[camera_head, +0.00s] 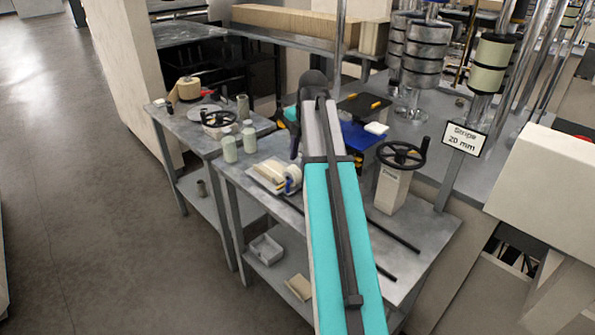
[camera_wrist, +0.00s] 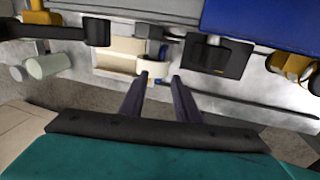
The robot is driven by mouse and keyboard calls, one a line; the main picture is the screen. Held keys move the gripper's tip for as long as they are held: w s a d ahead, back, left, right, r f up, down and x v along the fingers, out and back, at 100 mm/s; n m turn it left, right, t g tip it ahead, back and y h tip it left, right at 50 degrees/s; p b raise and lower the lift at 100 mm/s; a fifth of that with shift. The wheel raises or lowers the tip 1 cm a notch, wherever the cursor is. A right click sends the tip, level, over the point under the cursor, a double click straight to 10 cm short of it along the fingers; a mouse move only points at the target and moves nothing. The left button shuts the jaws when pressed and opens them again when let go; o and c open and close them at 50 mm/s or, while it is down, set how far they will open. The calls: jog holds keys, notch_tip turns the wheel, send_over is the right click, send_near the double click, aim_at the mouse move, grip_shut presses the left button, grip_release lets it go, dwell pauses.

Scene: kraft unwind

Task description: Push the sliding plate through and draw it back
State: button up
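I cannot tell for sure which part is the sliding plate. A dark flat plate (camera_wrist: 222,62) with a small raised block shows in the wrist view, ahead and right of my gripper (camera_wrist: 159,80). A dark plate with orange parts (camera_head: 363,106) shows in the head view beside my arm; I cannot tell if it is the same one. My gripper's two dark fingers stand apart with nothing seen held between them. They point toward a cream block with a white roll (camera_wrist: 135,57).
A black handwheel on a cream post (camera_head: 401,158) stands right of my arm. Pale bottles (camera_head: 229,150) and a tape roll on a block (camera_head: 270,174) stand left. A blue panel (camera_head: 360,136) lies beyond. A "Stripe 20 mm" sign (camera_head: 464,140) stands at right. Open floor lies left.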

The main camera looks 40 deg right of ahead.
aim_at(296, 176)
jog(key=shift+w+f+p, duration=0.15)
jog(key=shift+w+f, duration=0.05)
jog(key=shift+f, duration=0.9)
jog(key=shift+w+f+p, duration=0.15)
jog(key=shift+w+f, duration=0.1)
jog(key=shift+f, duration=0.9)
jog(key=shift+w+f+p, duration=0.15)
jog(key=shift+w+f, duration=0.05)
jog(key=shift+f, duration=0.9)
grip_shut()
